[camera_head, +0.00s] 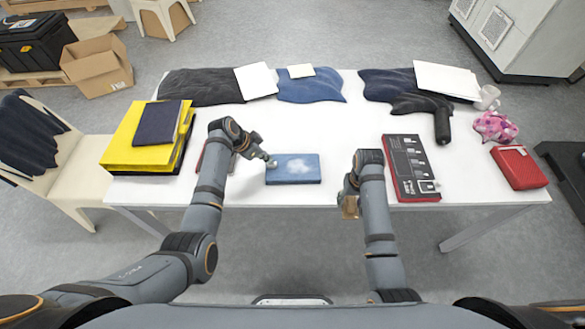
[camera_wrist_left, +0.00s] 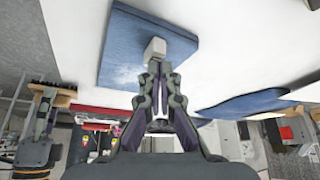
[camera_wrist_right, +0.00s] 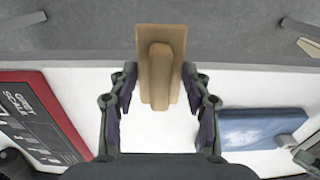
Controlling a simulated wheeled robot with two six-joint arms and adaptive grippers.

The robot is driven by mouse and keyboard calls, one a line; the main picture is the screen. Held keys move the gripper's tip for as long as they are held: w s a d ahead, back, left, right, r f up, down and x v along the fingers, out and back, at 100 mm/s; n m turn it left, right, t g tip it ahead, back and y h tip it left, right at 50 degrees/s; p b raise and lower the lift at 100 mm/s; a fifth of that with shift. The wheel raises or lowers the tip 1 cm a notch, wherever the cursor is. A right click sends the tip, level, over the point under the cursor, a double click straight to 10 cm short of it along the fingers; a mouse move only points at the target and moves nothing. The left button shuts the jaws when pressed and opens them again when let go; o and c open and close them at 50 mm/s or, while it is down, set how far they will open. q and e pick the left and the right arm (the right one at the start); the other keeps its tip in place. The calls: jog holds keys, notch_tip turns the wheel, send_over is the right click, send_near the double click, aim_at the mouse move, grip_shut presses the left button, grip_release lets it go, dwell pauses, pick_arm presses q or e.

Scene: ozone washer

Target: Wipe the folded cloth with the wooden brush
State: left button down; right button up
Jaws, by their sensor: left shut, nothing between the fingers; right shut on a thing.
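The folded blue cloth (camera_head: 293,168) lies flat near the table's front edge, with a whitish cloudy patch on top. It also shows in the left wrist view (camera_wrist_left: 130,50) and at the right of the right wrist view (camera_wrist_right: 262,128). My left gripper (camera_head: 270,163) is shut and empty, its tips at the cloth's left edge; I cannot tell whether they press on it. My right gripper (camera_wrist_right: 160,80) is shut on the handle of the wooden brush (camera_wrist_right: 160,45). The brush (camera_head: 349,207) is beyond the table's front edge, right of the cloth. Its bristles are hidden in the right wrist view.
A red and black board (camera_head: 410,165) lies right of my right gripper. Dark garments and papers line the back. A red case (camera_head: 519,168) lies at the right. The table's middle is clear.

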pick_arm(q)
jog(key=shift+f, duration=0.5)
pick_arm(e)
jog(key=shift+f, duration=0.35)
pick_arm(q)
jog(key=shift+r, duration=0.15)
pick_arm(e)
jog(key=shift+r, duration=0.1)
